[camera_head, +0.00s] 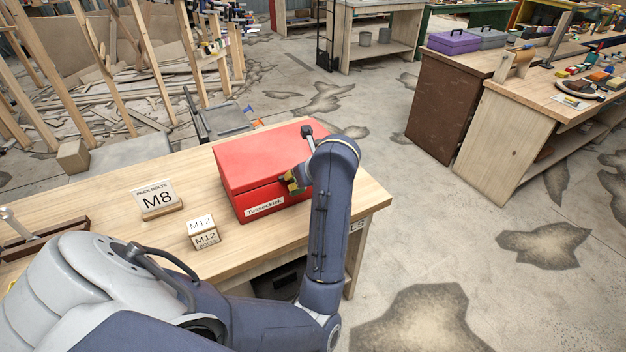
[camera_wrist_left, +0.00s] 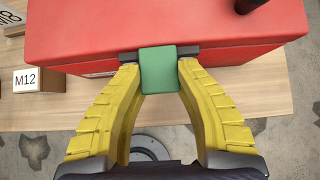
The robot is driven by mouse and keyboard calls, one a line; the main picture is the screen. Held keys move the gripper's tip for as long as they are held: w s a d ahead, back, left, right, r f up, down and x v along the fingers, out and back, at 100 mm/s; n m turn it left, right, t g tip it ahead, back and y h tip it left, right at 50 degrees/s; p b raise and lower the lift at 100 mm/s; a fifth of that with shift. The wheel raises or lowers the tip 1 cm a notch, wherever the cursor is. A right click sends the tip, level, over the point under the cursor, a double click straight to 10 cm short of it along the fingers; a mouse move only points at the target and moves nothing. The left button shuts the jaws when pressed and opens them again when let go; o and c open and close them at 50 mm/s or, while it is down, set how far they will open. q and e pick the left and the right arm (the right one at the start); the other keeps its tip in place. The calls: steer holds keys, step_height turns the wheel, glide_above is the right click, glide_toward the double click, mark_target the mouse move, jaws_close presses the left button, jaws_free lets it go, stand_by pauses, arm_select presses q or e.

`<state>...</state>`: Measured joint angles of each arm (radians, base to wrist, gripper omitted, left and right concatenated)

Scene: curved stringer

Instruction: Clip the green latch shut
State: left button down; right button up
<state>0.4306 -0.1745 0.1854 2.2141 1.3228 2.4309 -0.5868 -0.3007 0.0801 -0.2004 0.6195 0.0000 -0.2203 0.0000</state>
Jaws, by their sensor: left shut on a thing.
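A red box (camera_head: 262,163) with a lid and a label on its front stands on the wooden workbench. It fills the top of the left wrist view (camera_wrist_left: 90,30). The green latch (camera_wrist_left: 158,70) hangs at the front edge of the red box, between my yellow fingers. My left gripper (camera_wrist_left: 158,76) has its fingertips on both sides of the latch and is shut on it. In the head view, my left gripper (camera_head: 292,182) is at the front right of the box, partly hidden by my arm. Whether the latch is fastened cannot be told. My right gripper is out of view.
An M8 sign (camera_head: 157,197) and an M12 block (camera_head: 204,233) stand on the bench left of the box. A wooden tray (camera_head: 40,240) lies farther left. The bench (camera_head: 130,235) ends just right of the box. Other benches stand across the floor.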

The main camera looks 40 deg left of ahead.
arm_select(q)
steer(key=shift+f, duration=0.15)
stand_by(0.4)
steer(key=c, duration=1.2)
jaws_free()
steer(key=shift+a, duration=0.15)
steer(key=o, duration=0.3)
steer(key=shift+o, duration=0.2)
